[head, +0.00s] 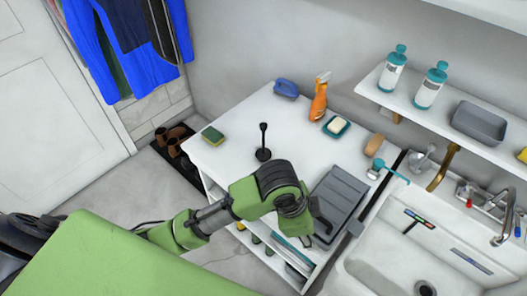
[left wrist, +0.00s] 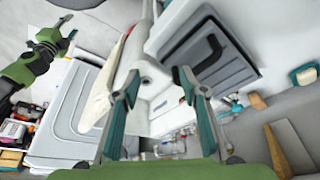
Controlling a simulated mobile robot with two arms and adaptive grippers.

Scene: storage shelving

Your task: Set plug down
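A black upright piece (head: 263,142), with a round base and thin stem, stands on the white counter (head: 232,112) in the head view. It may be the plug; I cannot tell for sure. My left gripper (left wrist: 157,88) is open in the left wrist view, with its fingers wide apart and nothing clearly held between them. A black handle (left wrist: 208,52) shows beyond the right finger. My right gripper (left wrist: 66,30) shows small at upper left in the left wrist view, its fingers seemingly apart.
A grey case (head: 338,197) lies at the counter's right, beside the sink (head: 375,262). A sponge (head: 213,135), orange spray bottle (head: 320,97), soap dish (head: 336,126) and brown brush (head: 374,145) stand on the counter. A wall shelf (head: 448,126) holds bottles and a grey tub.

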